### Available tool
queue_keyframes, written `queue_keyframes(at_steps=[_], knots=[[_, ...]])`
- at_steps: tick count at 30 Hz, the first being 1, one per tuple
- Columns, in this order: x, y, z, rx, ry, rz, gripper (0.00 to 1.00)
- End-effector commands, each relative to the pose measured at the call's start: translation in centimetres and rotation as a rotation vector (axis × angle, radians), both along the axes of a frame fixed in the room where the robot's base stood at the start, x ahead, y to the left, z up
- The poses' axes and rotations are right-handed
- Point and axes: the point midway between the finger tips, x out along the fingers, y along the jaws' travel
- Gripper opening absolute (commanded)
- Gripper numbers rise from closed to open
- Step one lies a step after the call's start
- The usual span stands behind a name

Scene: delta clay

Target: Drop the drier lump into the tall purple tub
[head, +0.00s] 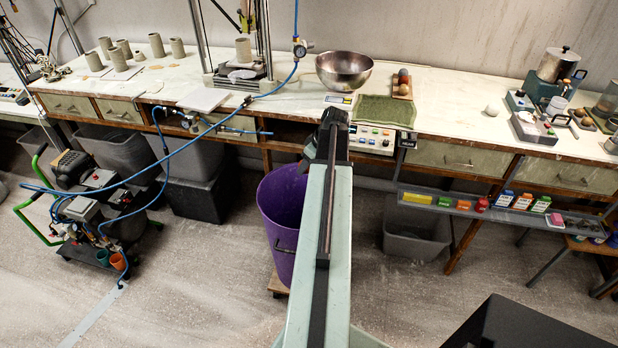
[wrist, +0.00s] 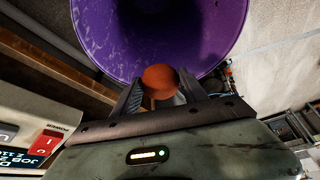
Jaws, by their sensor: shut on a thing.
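The tall purple tub (head: 283,215) stands on the floor in front of the bench, partly hidden behind my arm in the head view. In the wrist view its open mouth (wrist: 205,40) fills the top of the picture. My gripper (wrist: 160,92) is shut on a reddish-brown round lump (wrist: 160,77), which shows against the tub's inside. I cannot tell how high it is above the rim. Two other round lumps, one greyish and one brown (head: 401,90), sit on a small board on the bench.
A steel bowl (head: 344,70) and a green cloth (head: 385,111) lie on the bench near the lumps. A control box with a red switch (wrist: 45,141) is close at left in the wrist view. Grey bins (head: 415,228) stand under the bench.

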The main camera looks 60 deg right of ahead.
Motion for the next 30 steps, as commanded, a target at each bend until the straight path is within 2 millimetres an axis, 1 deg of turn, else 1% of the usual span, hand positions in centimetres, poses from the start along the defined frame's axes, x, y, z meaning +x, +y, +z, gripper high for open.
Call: queue_keyframes(at_steps=[1,5,8,11,18,21,29,30], knots=[[0.1,-0.1,-0.3,0.0,-0.001,0.005,0.0],[0.0,-0.1,-0.1,-0.001,-0.001,0.009,0.0],[0.0,-0.1,-0.7,0.0,-0.001,0.008,0.0],[0.0,0.0,-1.8,0.0,-0.001,0.007,0.0],[0.0,-0.1,-5.3,0.0,-0.001,0.005,0.0],[0.0,-0.1,-6.1,0.0,-0.001,0.004,0.0],[-0.1,-0.1,-6.0,0.0,-0.001,0.004,0.0],[-0.1,-0.1,-6.0,0.0,-0.001,0.004,0.53]])
